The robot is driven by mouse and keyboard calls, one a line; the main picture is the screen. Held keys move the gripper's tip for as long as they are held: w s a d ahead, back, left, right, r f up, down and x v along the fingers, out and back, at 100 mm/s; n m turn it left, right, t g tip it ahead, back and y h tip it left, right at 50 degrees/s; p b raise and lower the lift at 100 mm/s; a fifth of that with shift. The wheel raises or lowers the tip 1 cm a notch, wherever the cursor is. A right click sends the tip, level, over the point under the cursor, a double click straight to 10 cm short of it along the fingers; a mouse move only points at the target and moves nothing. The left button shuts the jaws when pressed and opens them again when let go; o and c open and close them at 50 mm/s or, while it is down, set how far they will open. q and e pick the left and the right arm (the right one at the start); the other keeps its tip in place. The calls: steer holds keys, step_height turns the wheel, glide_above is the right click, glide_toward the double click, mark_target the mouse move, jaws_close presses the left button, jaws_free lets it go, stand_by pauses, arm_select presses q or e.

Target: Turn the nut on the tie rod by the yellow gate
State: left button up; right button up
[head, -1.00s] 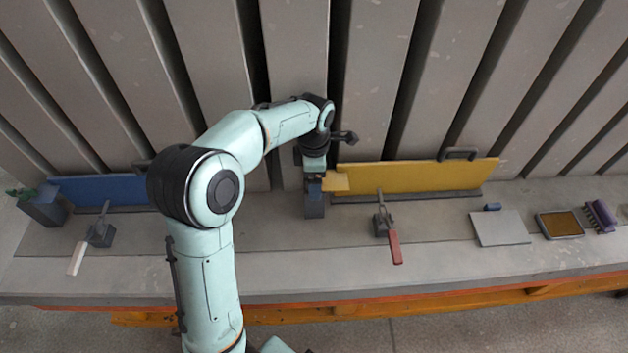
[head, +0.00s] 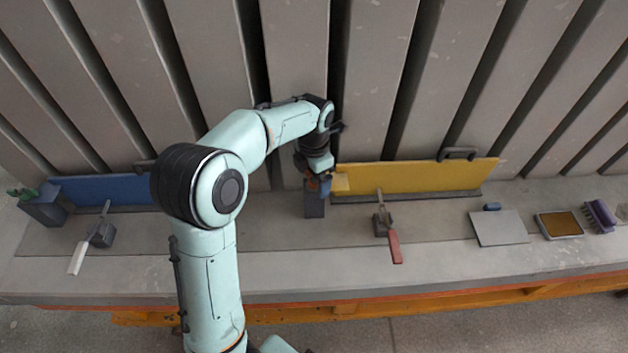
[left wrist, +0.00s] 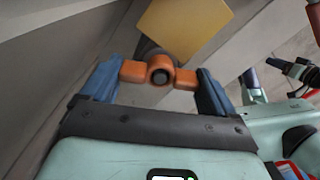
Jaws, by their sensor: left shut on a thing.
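The yellow gate (head: 420,177) stands on edge along the foot of the grey panels, right of my left gripper, and part of it shows in the left wrist view (left wrist: 185,28). The orange winged nut (left wrist: 160,71) is between my left gripper's blue fingers (left wrist: 157,78), one finger at each wing. The tie rod's dark end shows in the nut's centre; the rest of it is hidden. In the head view my left gripper (head: 322,184) is at the gate's left end, above a dark block (head: 314,207); the nut is mostly hidden there. My right gripper is not in view.
A clamp with a red handle (head: 394,246) stands before the yellow gate. A blue gate (head: 100,189) and a white-handled clamp (head: 77,258) are at left. A grey plate (head: 499,228), a tray (head: 559,224) and a purple brush (head: 600,215) lie at right.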

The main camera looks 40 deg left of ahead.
arm_select(q)
steer(key=o, duration=0.9)
steer(key=shift+f, duration=0.1)
step_height(320, 180, up, 14)
steer(key=shift+f+p, duration=0.25)
steer(key=shift+p, duration=0.7)
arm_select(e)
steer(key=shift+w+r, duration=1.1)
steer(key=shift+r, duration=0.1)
